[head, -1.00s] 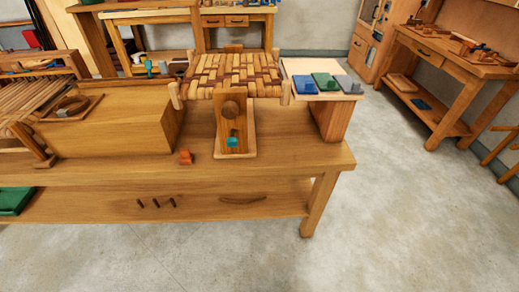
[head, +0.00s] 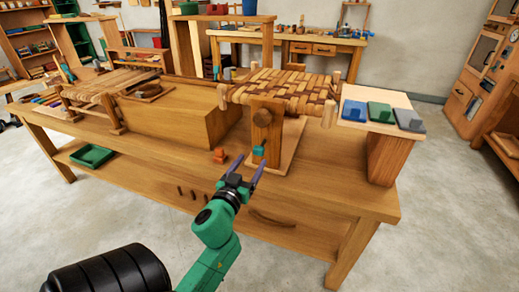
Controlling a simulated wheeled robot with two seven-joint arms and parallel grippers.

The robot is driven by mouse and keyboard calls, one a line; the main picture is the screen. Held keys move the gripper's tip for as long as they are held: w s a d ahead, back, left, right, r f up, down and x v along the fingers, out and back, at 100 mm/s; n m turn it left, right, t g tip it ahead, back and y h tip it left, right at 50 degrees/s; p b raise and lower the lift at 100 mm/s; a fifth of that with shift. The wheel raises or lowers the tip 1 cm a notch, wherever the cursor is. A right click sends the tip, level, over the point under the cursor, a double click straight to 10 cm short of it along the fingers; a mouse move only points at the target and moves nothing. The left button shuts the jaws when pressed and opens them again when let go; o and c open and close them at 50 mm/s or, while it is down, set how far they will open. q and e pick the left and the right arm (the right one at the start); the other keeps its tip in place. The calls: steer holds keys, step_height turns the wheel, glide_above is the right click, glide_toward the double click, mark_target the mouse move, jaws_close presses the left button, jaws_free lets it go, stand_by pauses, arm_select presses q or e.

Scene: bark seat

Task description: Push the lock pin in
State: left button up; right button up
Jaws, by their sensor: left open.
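A small teal piece (head: 259,151), which looks like the lock pin, sits low on the front of an upright wooden block (head: 266,133). A round wooden knob (head: 263,117) is above it on the same block. How deep the pin sits cannot be made out. My left gripper (head: 250,162) is open and empty, its two purple-grey fingers pointing up toward the teal piece. In the picture, the fingertips are just below and to either side of it; whether they touch is unclear. My right gripper is not in view.
A woven bark seat (head: 285,90) stands over the block. A small orange piece (head: 219,156) lies on the workbench (head: 150,155) left of the gripper. Blue (head: 354,111), green (head: 380,113) and grey (head: 409,120) pieces sit on a raised board at right.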

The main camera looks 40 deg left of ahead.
mark_target(257, 153)
arm_select(q)
steer(key=x, duration=0.5)
steer(key=shift+w+a, duration=0.15)
steer(key=shift+w, duration=0.2)
jaws_close()
steer(key=shift+f, duration=0.1)
stand_by(0.8)
